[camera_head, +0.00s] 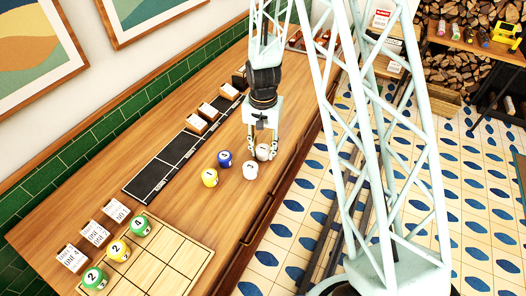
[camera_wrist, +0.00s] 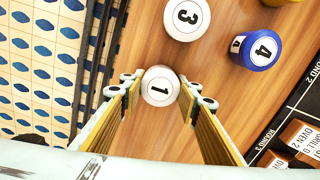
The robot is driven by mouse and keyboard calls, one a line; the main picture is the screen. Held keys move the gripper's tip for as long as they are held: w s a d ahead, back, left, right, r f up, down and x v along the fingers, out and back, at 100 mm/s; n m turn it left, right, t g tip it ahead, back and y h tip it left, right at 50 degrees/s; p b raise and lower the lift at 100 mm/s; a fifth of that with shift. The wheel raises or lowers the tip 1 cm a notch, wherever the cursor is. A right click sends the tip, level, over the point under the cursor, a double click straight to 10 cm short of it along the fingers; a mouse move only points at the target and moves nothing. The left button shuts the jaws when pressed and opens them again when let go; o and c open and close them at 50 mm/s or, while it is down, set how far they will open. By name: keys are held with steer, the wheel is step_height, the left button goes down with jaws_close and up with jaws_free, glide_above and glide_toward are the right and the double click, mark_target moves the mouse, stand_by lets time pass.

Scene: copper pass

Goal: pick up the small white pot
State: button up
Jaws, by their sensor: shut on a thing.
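A small white pot with a "1" on its top (camera_wrist: 160,86) sits between the fingertips of my gripper (camera_wrist: 159,93) in the wrist view. The fingers touch it on both sides, shut on it. In the head view the same white pot (camera_head: 263,152) shows between the fingers of my gripper (camera_head: 262,148), at the right edge of the wooden counter. I cannot tell whether it is clear of the counter. A second white pot (camera_head: 250,170), marked "3" in the wrist view (camera_wrist: 187,17), stands close by, apart from the fingers.
A blue pot (camera_head: 225,158) and a yellow pot (camera_head: 210,177) stand to the left. A black strip (camera_head: 160,170) with cards lies along the wooden counter (camera_head: 200,215). A light wooden tray (camera_head: 180,262) holds green and yellow pots at the near end. Bare counter lies between.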

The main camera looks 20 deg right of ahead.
mark_target(264, 148)
steer(key=shift+r, duration=0.15)
steer(key=shift+r, duration=1.45)
steer(key=shift+s+d+r, duration=0.1)
steer(key=shift+s+r, duration=0.05)
steer(key=s+d+r+b, duration=0.1)
steer(key=s+d, duration=0.7)
steer(key=s, duration=0.5)
steer(key=shift+d+r, duration=0.2)
steer(key=shift+s, duration=0.1)
steer(key=w+a+n, duration=0.1)
steer(key=w, duration=0.3)
steer(key=w+a+n, duration=0.1)
steer(key=w, duration=0.3)
steer(key=w+a, duration=0.1)
steer(key=w, duration=0.3)
steer(key=shift+r+n+b, duration=0.3)
steer(key=shift+n, duration=0.1)
steer(key=w+a+r+n, duration=0.1)
steer(key=w+a+n, duration=0.1)
steer(key=w, duration=0.4)
steer(key=w+a+r+n, duration=0.1)
steer(key=w+a, duration=0.2)
steer(key=w, duration=0.4)
steer(key=shift+a+r+n+b, duration=0.3)
steer(key=shift+a+r+n, duration=0.05)
steer(key=shift+a+n, duration=0.05)
